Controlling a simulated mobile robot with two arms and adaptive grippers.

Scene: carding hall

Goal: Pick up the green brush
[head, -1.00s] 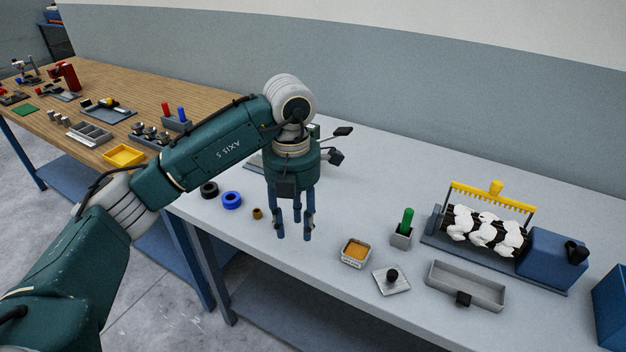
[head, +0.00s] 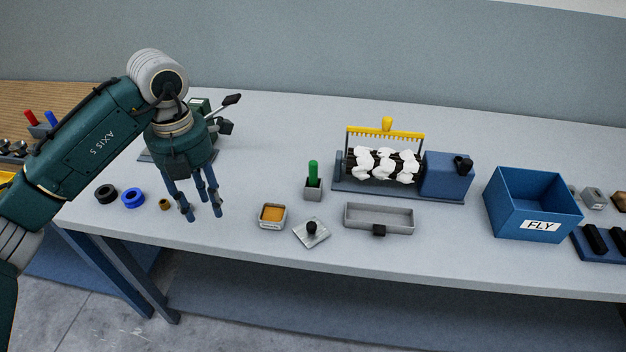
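The green brush (head: 313,172) stands upright in a small grey holder (head: 313,193) near the middle of the grey bench. Only its green upper part shows; its lower end is hidden in the holder. My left gripper (head: 203,214) hangs pointing down above the bench, to the left of the brush and well apart from it. Its fingers are spread and nothing is between them. My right gripper is not in view.
A carding device (head: 376,164) with a yellow comb and white fluff stands right of the brush. An open grey tray (head: 379,217), a small box with orange contents (head: 272,215) and a black-knobbed plate (head: 311,233) lie in front. A blue FLY bin (head: 530,207) stands farther right.

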